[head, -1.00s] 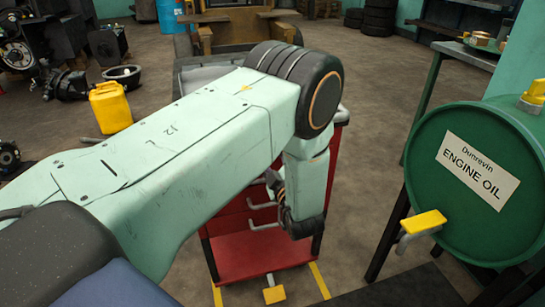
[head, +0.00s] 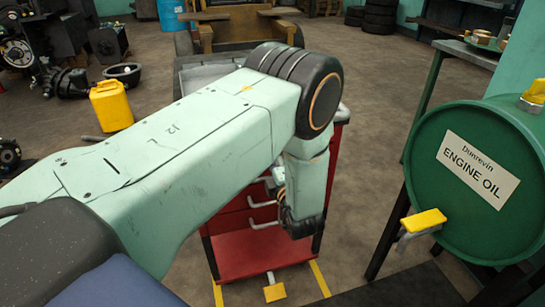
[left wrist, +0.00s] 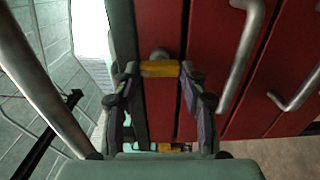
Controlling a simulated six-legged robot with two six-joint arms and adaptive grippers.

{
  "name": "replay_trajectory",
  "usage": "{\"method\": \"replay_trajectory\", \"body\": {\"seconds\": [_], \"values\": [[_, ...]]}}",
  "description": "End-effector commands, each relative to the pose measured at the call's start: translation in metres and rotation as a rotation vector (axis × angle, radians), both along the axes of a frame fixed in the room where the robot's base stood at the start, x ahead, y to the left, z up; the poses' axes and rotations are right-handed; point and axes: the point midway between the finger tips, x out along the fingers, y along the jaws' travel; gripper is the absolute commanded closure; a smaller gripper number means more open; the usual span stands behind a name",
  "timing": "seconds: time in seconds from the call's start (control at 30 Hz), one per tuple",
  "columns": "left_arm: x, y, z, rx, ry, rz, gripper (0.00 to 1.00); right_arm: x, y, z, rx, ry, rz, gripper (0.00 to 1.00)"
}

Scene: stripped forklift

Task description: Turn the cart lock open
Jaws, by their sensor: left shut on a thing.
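The red tool cart (head: 262,252) stands upright below my left arm in the head view, its upper part partly hidden behind the arm. Its red drawer fronts (left wrist: 212,60) fill much of the left wrist view. A yellow-ended lock handle (left wrist: 160,69) shows there against the cart's face. My left gripper (left wrist: 158,80) is shut on this lock handle, with one finger at each side of it. In the head view the left gripper (head: 282,196) is dark and mostly hidden by my wrist. My right gripper is in neither view.
Metal drawer handles (left wrist: 243,50) stick out close to the right of the gripper. A yellow pedal (head: 274,292) lies at the cart's foot. A yellow jerrycan (head: 111,106) stands on the floor at the left.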

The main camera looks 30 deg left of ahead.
Motion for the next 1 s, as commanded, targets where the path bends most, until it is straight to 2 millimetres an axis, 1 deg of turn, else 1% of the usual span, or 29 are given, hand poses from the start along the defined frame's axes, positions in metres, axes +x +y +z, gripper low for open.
{"method": "replay_trajectory", "body": {"seconds": [0.03,0.5,0.53,0.7,0.8,1.0], "values": [[-0.0009,-0.0006,-0.0022,-0.006,0.001,-0.002,0.88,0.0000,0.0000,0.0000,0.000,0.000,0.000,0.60],[-0.0009,-0.0006,-0.0023,-0.014,-0.009,-0.002,0.88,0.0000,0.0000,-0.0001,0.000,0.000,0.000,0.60],[-0.0009,-0.0006,-0.0023,-0.014,-0.008,-0.002,0.55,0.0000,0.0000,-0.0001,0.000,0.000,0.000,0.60],[-0.0007,-0.0004,-0.0017,-0.012,-0.009,-0.001,0.41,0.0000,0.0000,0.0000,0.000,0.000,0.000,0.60],[-0.0005,-0.0002,-0.0012,-0.012,-0.011,-0.001,0.34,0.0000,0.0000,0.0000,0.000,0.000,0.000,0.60],[-0.0002,-0.0001,-0.0006,-0.011,-0.012,0.000,0.34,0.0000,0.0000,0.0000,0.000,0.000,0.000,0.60]]}}
